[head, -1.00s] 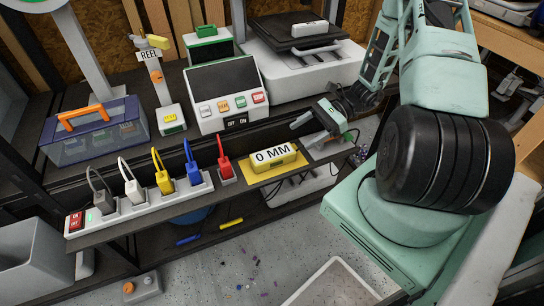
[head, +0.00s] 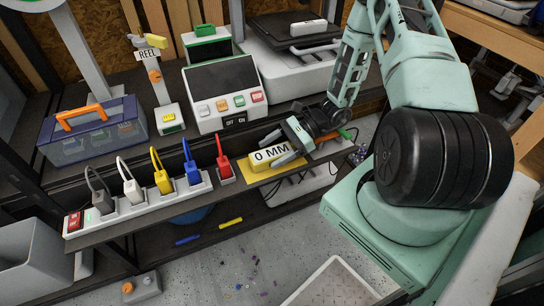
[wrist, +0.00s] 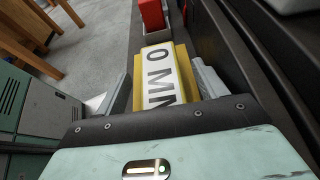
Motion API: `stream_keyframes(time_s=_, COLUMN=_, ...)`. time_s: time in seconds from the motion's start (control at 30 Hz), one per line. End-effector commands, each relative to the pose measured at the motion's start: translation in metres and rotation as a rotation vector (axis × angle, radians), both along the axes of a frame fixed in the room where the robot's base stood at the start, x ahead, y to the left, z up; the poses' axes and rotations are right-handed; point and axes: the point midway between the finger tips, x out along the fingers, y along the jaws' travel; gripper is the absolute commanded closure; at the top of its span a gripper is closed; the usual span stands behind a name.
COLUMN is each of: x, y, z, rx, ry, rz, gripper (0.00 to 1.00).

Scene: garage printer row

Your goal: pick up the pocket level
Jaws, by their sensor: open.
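In the wrist view the block (wrist: 160,75) lies between the two spread fingers, one on each side. The near end of the block is hidden behind the gripper's body. Whether the fingers touch it I cannot tell.
A red plug (head: 224,163) on its own small base stands just left of the mat. A power strip (head: 150,212) with several coloured plugs lies farther left. The control box with a dark screen (head: 222,82) rises behind the shelf. A pale bin (head: 332,285) stands below.

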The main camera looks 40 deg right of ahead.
Motion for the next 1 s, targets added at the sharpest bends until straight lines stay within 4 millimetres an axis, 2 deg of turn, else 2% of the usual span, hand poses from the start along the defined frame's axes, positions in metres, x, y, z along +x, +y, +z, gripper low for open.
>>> stream_keyframes(time_s=0.07, x=0.000, y=0.000, z=0.000, rx=0.000, ry=0.000, rz=0.000, gripper=0.29)
stream_keyframes(time_s=0.27, x=0.000, y=0.000, z=0.000, rx=0.000, ry=0.000, rz=0.000, gripper=0.81)
stream_keyframes(time_s=0.33, x=0.000, y=0.000, z=0.000, rx=0.001, ry=0.000, rz=0.001, gripper=0.81)
stream_keyframes(time_s=0.37, x=0.000, y=0.000, z=0.000, rx=0.000, ry=0.000, rz=0.001, gripper=0.85)
stream_keyframes(time_s=0.53, x=0.000, y=0.000, z=0.001, rx=0.000, ry=0.000, rz=0.000, gripper=0.85)
stream_keyframes(time_s=0.63, x=0.000, y=-0.001, z=0.009, rx=0.000, ry=-0.001, rz=0.000, gripper=0.85)
stream_keyframes(time_s=1.0, x=0.000, y=-0.001, z=0.078, rx=-0.003, ry=-0.002, rz=0.000, gripper=0.85)
